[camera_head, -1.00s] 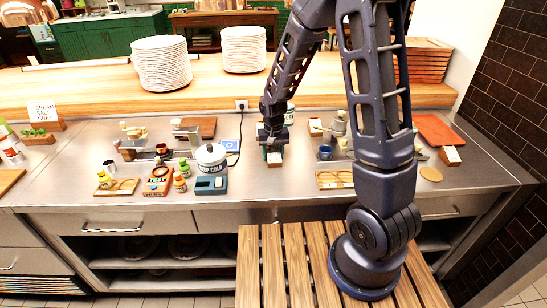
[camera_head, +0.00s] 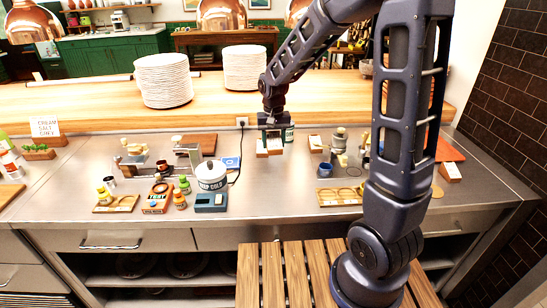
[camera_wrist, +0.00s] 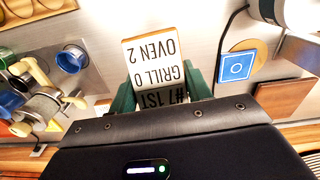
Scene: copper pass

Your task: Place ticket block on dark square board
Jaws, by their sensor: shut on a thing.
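The ticket block is a white card with black print on a wooden base. My gripper (camera_head: 271,147) is shut on the ticket block (camera_head: 270,153), which hangs above the steel counter behind its middle. In the wrist view the ticket block (camera_wrist: 153,62) is between the green fingers (camera_wrist: 160,92), its text upside down. A dark brown square board (camera_head: 207,143) lies flat on the counter to the left of my gripper, towards the back. It shows at the right of the wrist view (camera_wrist: 285,98), apart from the block, and its bare top is visible there.
A blue square on a round wooden piece (camera_wrist: 237,66) lies between the block and the board. A white lidded pot (camera_head: 212,175) stands to the front left. A blue cup (camera_head: 326,169) is at the right. A black cord (camera_head: 240,150) runs down beside my gripper. The front middle counter is clear.

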